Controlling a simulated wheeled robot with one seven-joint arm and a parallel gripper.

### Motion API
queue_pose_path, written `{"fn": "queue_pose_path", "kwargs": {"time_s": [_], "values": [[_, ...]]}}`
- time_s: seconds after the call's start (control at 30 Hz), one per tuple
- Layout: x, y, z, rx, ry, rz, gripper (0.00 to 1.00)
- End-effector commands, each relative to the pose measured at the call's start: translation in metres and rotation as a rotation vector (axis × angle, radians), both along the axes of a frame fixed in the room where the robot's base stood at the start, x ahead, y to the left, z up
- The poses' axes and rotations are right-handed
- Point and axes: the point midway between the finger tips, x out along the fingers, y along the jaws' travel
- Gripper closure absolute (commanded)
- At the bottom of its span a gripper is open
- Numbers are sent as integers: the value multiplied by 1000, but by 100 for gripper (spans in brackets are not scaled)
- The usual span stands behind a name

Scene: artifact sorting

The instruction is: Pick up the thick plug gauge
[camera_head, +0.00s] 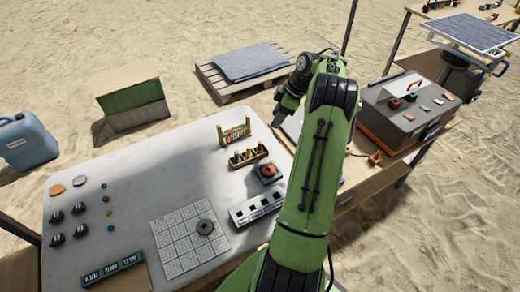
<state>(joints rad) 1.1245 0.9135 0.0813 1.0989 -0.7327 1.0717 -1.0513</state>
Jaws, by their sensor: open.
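I cannot tell for sure which thing is the thick plug gauge. A small wooden holder (261,155) with several upright red, green and yellow-topped pieces stands on the right part of the table; these may be the gauges, but they are too small to tell thick from thin. My gripper (279,117) is at the end of my green arm, raised above the back right of the table, beyond the holder and to its right. It is open, and I see nothing in it. My arm hides part of the table's right side.
The white table (125,165) carries a yellow rack (234,133), a red round piece (267,170), a pale slotted block (257,207), a gridded plate (180,243) with a dark ring (205,227), and a labelled green tray (112,270). A grey case (405,110) stands right. The table's middle back is clear.

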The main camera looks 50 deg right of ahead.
Motion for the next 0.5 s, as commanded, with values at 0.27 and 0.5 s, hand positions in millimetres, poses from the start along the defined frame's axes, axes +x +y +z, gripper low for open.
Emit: {"fn": "queue_pose_path", "kwargs": {"time_s": [0.27, 0.5], "values": [[21, 18, -66, 4, 5, 0, 52], [32, 25, -95, 2, 2, -1, 52]]}}
